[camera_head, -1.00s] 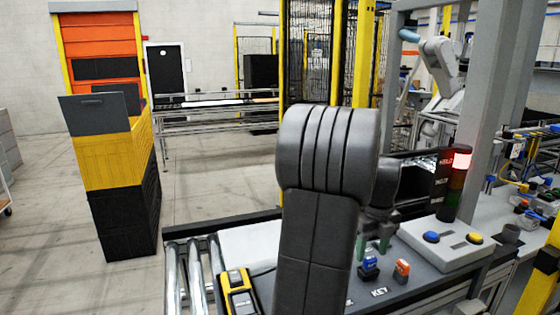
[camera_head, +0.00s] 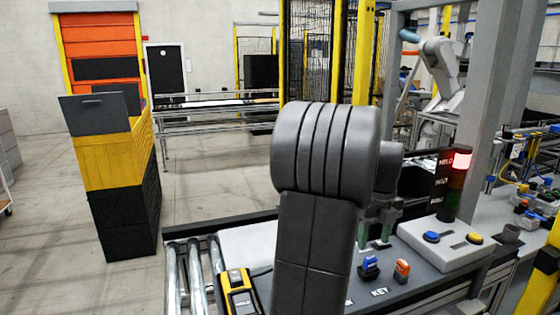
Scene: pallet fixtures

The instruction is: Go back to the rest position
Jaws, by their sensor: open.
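My gripper (camera_head: 375,237) shows just right of my large dark arm link, above the grey work panel (camera_head: 415,262). Its two greenish fingers are apart, with nothing seen between them. The arm link hides part of the gripper and the panel behind it.
A box with blue and yellow buttons (camera_head: 448,243) and a signal tower lit red (camera_head: 461,160) stand right. Rollers (camera_head: 196,275) and a yellow-black device (camera_head: 238,290) lie left. Yellow and black crates (camera_head: 118,165) stand on the floor at left, with open floor beyond.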

